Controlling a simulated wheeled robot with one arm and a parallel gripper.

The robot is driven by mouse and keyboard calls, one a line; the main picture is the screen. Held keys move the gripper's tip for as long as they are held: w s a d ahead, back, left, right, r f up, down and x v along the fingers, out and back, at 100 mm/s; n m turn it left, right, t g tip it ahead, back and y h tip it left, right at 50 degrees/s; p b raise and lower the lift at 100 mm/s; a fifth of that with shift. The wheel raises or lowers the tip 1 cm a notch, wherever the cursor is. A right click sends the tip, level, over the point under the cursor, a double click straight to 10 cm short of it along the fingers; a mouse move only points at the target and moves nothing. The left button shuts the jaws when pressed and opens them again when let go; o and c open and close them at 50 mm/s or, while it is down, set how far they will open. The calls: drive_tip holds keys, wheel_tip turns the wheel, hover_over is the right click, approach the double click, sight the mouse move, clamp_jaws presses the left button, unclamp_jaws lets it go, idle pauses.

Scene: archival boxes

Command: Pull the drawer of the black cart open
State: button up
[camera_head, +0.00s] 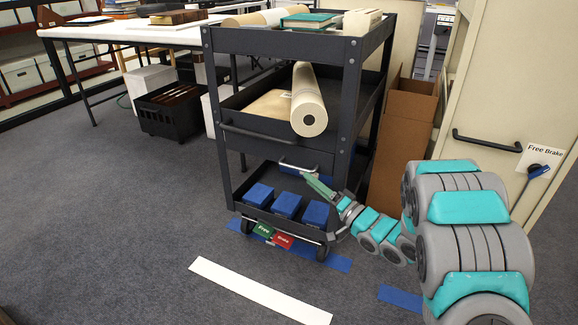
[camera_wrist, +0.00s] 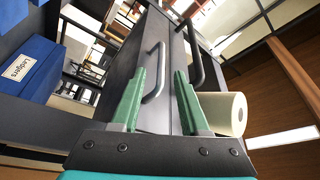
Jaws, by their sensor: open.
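The black cart (camera_head: 352,75) stands in the middle of the head view, with a deep middle shelf and a low bottom shelf. A pale metal handle (camera_head: 298,168) shows beneath the middle shelf. In the wrist view, the grey drawer front (camera_wrist: 120,62) carries this bent handle (camera_wrist: 154,75). My gripper (camera_head: 312,180) is at the cart's front, close to the handle. In the wrist view my gripper (camera_wrist: 160,90) is open and empty, with the handle ahead, between its green fingers in the picture. I cannot tell how far it is. No clear gap shows around the drawer front.
A dark bar (camera_head: 258,139) crosses the middle shelf's front. A cream roll (camera_head: 309,100) juts out above it. Blue boxes (camera_head: 287,205) sit on the bottom shelf. A cardboard box (camera_head: 402,135) and cream cabinet (camera_head: 500,95) stand right. Carpet (camera_head: 130,230) is clear at left.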

sight(295, 168)
drive_tip(key=x, duration=0.7)
drive_tip(key=shift+w+a+r+b, duration=0.15)
drive_tip(key=shift+w+a+b, duration=0.05)
drive_tip(key=shift+b, duration=0.2)
clamp_jaws()
idle(1.1)
